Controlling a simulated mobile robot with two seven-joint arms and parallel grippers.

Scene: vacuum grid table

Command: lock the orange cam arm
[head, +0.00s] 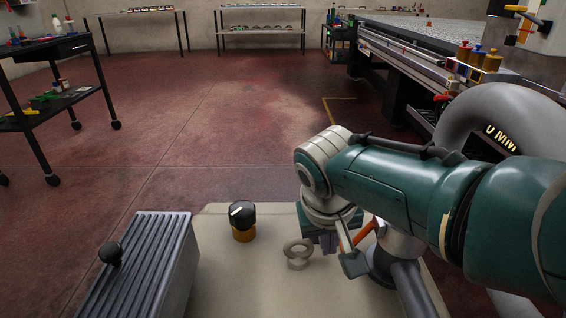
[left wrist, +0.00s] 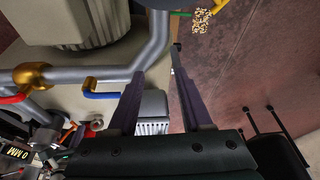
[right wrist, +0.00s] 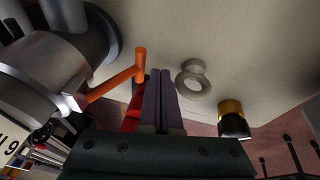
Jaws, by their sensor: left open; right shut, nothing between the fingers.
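The orange cam arm (right wrist: 115,83) shows in the right wrist view as a bent orange lever joined to a grey metal body (right wrist: 40,75). In the head view a short length of it (head: 365,231) shows, partly hidden by my right arm. My right gripper (right wrist: 160,76) is shut and empty, its fingertips just right of the lever's upright end; I cannot tell whether they touch. In the head view its dark fingers (head: 327,243) point down over the beige surface. My left gripper (left wrist: 155,62) is open and empty in the left wrist view, near grey pipework; the head view does not show it.
A grey eyebolt (head: 297,253) and a black knob on a brass base (head: 242,220) stand left of my right gripper. A ribbed grey block (head: 138,265) is further left. A blue-handled valve (left wrist: 103,92) is near my left fingers. Open red floor (head: 215,110) lies beyond.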

